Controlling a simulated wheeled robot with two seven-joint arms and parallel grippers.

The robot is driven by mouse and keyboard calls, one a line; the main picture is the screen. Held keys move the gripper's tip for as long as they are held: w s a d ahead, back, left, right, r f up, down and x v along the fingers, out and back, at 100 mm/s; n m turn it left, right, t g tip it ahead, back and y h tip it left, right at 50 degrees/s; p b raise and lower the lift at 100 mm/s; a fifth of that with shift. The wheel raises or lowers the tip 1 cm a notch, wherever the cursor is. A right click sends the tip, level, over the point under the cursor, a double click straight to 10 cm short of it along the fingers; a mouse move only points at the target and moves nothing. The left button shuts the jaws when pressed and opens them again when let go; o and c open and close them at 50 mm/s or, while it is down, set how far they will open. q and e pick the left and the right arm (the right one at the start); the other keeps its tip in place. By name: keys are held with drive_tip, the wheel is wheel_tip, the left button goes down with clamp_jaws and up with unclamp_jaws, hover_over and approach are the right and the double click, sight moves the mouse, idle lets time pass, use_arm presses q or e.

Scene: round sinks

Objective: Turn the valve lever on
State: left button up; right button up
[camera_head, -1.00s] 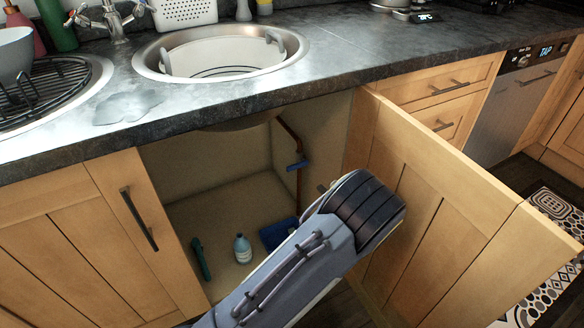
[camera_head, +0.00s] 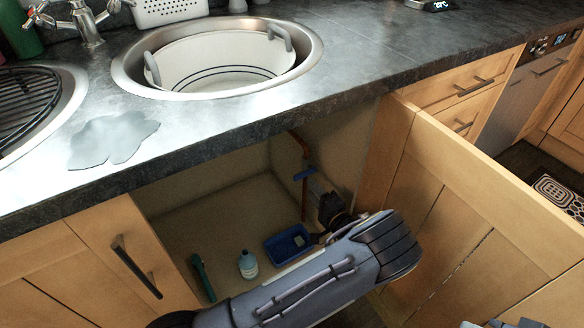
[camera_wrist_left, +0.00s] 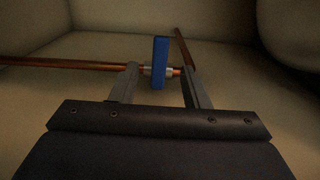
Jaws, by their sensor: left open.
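The blue valve lever (camera_head: 304,174) sits on a copper pipe (camera_head: 305,149) inside the open cabinet under the sink. In the left wrist view the lever (camera_wrist_left: 161,62) stands upright in the picture, across the pipe (camera_wrist_left: 65,64). My left gripper (camera_head: 316,183) reaches into the cabinet beside the lever, partly hidden by its own arm. In the wrist view its open fingers (camera_wrist_left: 159,80) lie on either side of the lever, with visible gaps, not clamped on it. My right gripper is not seen.
The open cabinet door (camera_head: 450,200) stands right of my left arm. The countertop (camera_head: 215,122) edge hangs over the opening. On the cabinet floor are a blue tray (camera_head: 272,251), a small bottle (camera_head: 247,265) and a green object (camera_head: 203,277). A sink (camera_head: 125,72) is above.

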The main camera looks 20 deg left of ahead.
sight(301, 178)
use_arm(q)
drive_tip(key=b+x, duration=0.1)
drive_tip(key=x, duration=0.6)
drive_tip(key=shift+w+a+b, duration=0.25)
drive_tip(key=shift+a+b, duration=0.1)
drive_tip(key=shift+b, duration=0.05)
drive_tip(key=shift+c, duration=0.4)
clamp_jaws()
